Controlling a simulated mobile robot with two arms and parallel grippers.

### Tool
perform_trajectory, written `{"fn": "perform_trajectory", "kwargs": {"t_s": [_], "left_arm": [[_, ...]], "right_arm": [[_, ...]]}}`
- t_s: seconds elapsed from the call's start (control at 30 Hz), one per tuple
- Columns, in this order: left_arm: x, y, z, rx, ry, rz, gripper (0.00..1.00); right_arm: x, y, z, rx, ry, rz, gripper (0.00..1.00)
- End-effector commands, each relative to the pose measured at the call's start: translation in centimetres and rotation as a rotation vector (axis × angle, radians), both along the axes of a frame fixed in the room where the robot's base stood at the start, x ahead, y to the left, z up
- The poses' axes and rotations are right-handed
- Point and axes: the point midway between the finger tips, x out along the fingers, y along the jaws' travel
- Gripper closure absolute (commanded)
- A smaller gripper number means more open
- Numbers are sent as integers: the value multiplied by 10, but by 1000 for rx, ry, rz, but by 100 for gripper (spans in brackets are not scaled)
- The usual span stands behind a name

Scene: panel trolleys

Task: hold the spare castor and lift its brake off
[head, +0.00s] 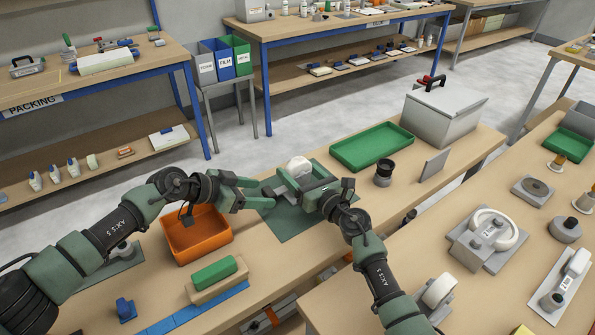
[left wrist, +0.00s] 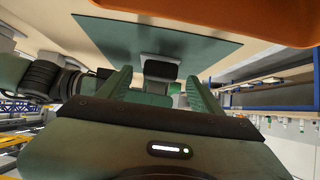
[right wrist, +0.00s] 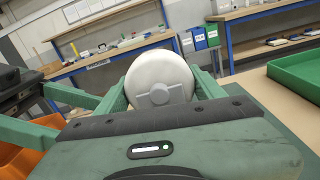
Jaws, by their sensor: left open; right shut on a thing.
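The spare castor has a white wheel (head: 299,166) and stands over a green mat (head: 290,225) on the middle bench. My right gripper (head: 304,181) is shut on it; in the right wrist view the white wheel (right wrist: 160,78) shows between the fingers, with a grey hub. My left gripper (head: 264,193) is open, just left of the castor. In the left wrist view a dark grey piece (left wrist: 160,69), apparently part of the castor, shows between and beyond the open fingers. I cannot make out the brake's position; my right gripper hides part of the castor.
An orange bin (head: 196,252) sits close below my left gripper. A green tray (head: 372,150), a black cup-like part (head: 384,172) and a lidded grey box (head: 440,118) stand to the right. A green block (head: 214,273) lies nearer. Another bench with castor parts (head: 490,232) is at right.

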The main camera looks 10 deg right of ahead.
Motion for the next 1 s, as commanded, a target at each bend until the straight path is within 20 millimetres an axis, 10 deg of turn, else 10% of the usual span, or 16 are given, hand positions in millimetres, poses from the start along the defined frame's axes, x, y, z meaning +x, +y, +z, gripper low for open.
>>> {"fn": "perform_trajectory", "kwargs": {"t_s": [1.0], "left_arm": [[-9, 22, 35, 0, -3, -1, 35]], "right_arm": [[0, 1, 0, 1, 1, 1, 100]]}}
